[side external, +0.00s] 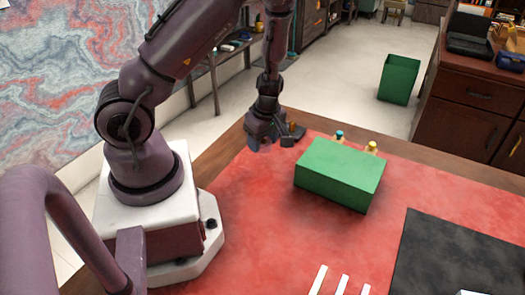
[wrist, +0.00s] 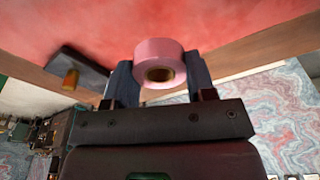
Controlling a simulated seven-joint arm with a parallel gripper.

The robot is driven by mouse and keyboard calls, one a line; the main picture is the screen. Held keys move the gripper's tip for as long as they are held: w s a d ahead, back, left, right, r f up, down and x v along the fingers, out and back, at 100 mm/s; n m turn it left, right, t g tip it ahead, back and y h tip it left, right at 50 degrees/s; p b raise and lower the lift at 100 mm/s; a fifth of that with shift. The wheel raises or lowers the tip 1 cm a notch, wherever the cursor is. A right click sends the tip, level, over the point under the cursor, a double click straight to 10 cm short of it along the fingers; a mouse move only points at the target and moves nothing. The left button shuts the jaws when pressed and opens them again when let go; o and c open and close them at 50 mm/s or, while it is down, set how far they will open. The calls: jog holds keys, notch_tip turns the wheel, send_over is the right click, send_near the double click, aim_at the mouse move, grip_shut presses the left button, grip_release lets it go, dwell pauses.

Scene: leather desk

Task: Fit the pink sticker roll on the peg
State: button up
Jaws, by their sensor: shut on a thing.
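In the wrist view the pink sticker roll (wrist: 158,55) sits between the two fingers of my gripper (wrist: 160,80), which is shut on it. The roll's brown core hole faces the camera. A dark block with a short brown peg (wrist: 72,77) stands left of the roll in the wrist view, apart from it. In the side external view my gripper (side external: 269,141) points down near the desk's far edge, and the dark block (side external: 294,130) shows just right of it. I cannot make out the roll in that view.
A green box (side external: 340,172) stands on the red leather desk top (side external: 235,215) right of my gripper. A teal-topped thing (side external: 339,137) and a yellow-topped thing (side external: 371,148) are partly hidden behind it. A black mat (side external: 450,255) and white strips (side external: 342,285) lie nearer the front.

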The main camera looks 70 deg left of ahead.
notch_tip(320, 180, up, 4)
send_over(293, 122)
jog(key=shift+a+r, duration=0.25)
jog(key=shift+r, duration=0.2)
jog(key=shift+d+f, duration=0.15)
jog(key=shift+f, duration=2.05)
jog(key=shift+f, duration=2)
jog(key=o, duration=1)
